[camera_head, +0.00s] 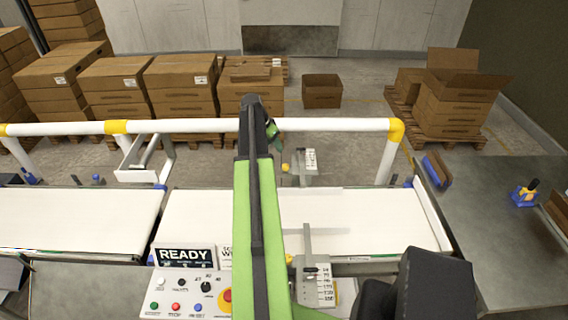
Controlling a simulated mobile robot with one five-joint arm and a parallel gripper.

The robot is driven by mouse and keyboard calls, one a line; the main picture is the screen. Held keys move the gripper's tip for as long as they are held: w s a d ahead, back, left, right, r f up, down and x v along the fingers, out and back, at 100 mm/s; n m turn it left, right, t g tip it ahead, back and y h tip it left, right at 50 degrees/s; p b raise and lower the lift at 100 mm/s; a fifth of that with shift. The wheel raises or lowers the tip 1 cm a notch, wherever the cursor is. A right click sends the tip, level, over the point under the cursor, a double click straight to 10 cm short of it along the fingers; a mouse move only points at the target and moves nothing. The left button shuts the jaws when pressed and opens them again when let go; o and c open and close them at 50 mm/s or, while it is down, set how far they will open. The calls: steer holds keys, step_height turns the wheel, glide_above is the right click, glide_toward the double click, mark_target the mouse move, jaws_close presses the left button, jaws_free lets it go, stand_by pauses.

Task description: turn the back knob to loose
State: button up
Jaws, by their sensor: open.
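The back knob (286,168) is a small yellow knob beyond the far edge of the right belt, beside a white scale plate (310,160). Its setting is too small to read. My green and black arm reaches up the middle of the view. My gripper (273,129) shows only partly beside the arm's far end, near the white rail and above the back knob in the picture. It is open and looks apart from the knob; its fingertips cannot be made out clearly. A similar yellow front knob (289,259) is partly hidden by my arm, beside the near scale plate (316,287).
A white rail (340,125) with yellow joints runs behind the belts. The control panel (183,285) with a READY display (185,256) stands in front. Stacked cartons (180,85) stand behind the rail. A grey table (500,225) is at right.

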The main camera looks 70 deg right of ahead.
mark_target(285, 165)
steer(key=b+x, duration=1.5)
steer(key=x, duration=0.1)
steer(key=shift+w+d+f, duration=0.1)
steer(key=shift+f, duration=0.2)
steer(key=shift+d+f, duration=0.2)
steer(key=shift+f, duration=0.05)
steer(key=shift+r, duration=0.1)
